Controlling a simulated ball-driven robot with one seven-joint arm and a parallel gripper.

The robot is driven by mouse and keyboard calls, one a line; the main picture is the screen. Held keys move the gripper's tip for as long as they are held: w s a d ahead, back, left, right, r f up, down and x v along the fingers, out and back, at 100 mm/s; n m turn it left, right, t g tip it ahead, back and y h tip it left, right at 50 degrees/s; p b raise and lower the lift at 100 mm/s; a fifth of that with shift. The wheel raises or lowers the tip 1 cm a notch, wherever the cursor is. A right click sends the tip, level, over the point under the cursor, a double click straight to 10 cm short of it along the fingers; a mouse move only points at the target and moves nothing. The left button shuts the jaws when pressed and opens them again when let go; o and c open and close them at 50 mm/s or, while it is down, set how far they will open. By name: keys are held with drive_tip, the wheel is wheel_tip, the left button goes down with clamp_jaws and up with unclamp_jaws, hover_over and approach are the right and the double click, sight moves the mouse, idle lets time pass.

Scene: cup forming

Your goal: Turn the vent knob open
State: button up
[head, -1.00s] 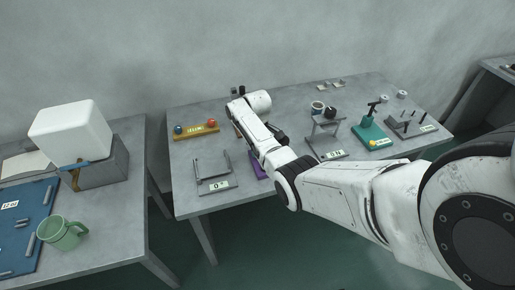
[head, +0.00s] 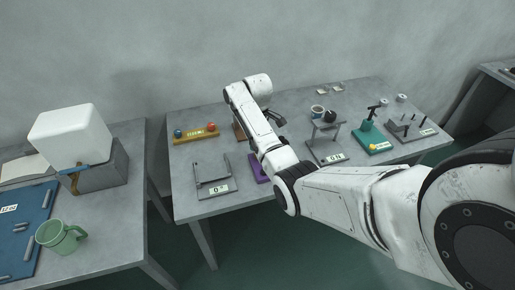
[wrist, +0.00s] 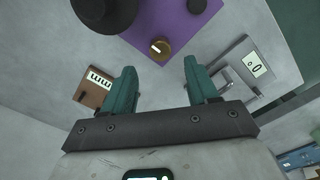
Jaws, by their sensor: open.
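A brass-brown round knob with a white pointer mark (wrist: 160,48), which looks like the vent knob, sits at the edge of a purple plate (wrist: 178,28) in the wrist view. My gripper (wrist: 160,68) is open and empty. Its two teal fingers stand apart, with the knob framed just beyond and between their tips; I cannot tell the height gap. In the head view the purple plate (head: 258,170) shows only in part, beside my arm, which hides the knob and the gripper fingers.
A large dark round body (wrist: 105,12) and a small dark knob (wrist: 197,6) stand on the purple plate. A brown labelled block (wrist: 93,90) lies left; a grey fixture labelled 0 (wrist: 240,68) is right. A green mug (head: 62,235) stands on the left table.

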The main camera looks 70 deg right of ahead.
drive_tip(key=shift+r, duration=1.9)
